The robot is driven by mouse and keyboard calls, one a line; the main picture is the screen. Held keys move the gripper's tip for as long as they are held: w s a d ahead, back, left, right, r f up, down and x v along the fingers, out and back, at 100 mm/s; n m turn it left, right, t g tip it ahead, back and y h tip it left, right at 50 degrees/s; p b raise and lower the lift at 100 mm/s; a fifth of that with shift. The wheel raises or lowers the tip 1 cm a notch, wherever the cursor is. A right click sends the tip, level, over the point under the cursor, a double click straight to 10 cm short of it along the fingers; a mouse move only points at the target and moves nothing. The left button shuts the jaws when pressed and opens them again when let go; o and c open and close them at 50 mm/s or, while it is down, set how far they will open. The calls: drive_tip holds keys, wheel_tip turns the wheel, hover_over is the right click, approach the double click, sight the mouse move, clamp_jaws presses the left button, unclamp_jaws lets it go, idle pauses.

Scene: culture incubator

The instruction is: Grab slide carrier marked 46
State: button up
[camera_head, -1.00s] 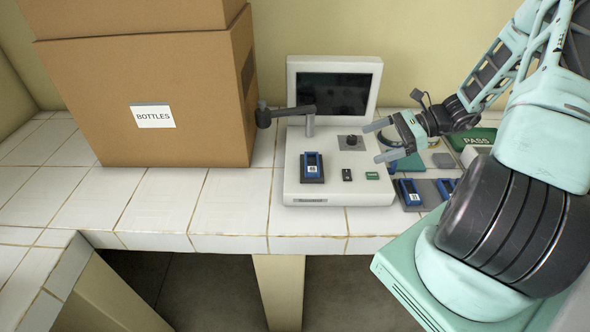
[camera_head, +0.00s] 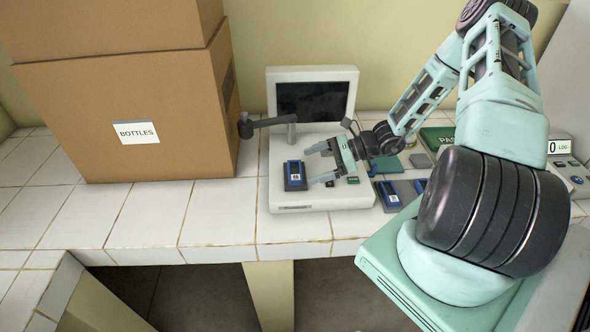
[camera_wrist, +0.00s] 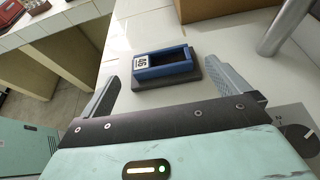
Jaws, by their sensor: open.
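The slide carrier marked 46 (camera_wrist: 160,65) is a blue frame with a white label, lying in a dark grey holder on the white machine. In the head view the same blue carrier (camera_head: 294,174) sits at the left of the machine's deck, its label too small to read surely. My gripper (camera_head: 315,165) is open and empty, with its fingertips just right of the carrier. In the wrist view the carrier lies ahead, between the lines of the two fingers and apart from them.
The white machine (camera_head: 350,192) has a dark screen (camera_head: 312,101) and a dark jointed bar (camera_head: 268,122) above its deck. Other blue carriers (camera_head: 388,194) lie to the right. A BOTTLES box (camera_head: 120,95) stands left. White counter tiles (camera_head: 215,215) between box and machine are clear.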

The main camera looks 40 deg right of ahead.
sight(294, 170)
drive_tip(key=p+x, duration=0.1)
drive_tip(key=x, duration=0.2)
drive_tip(key=shift+w+a+r+p, duration=0.1)
drive_tip(key=shift+w+a+p, duration=0.2)
drive_tip(key=shift+p, duration=0.1)
drive_tip(key=shift+w+a+f, duration=0.2)
drive_tip(key=shift+a+f, duration=0.1)
drive_tip(key=c, duration=0.9)
drive_tip(key=shift+c, duration=0.2)
drive_tip(key=shift+r, duration=0.1)
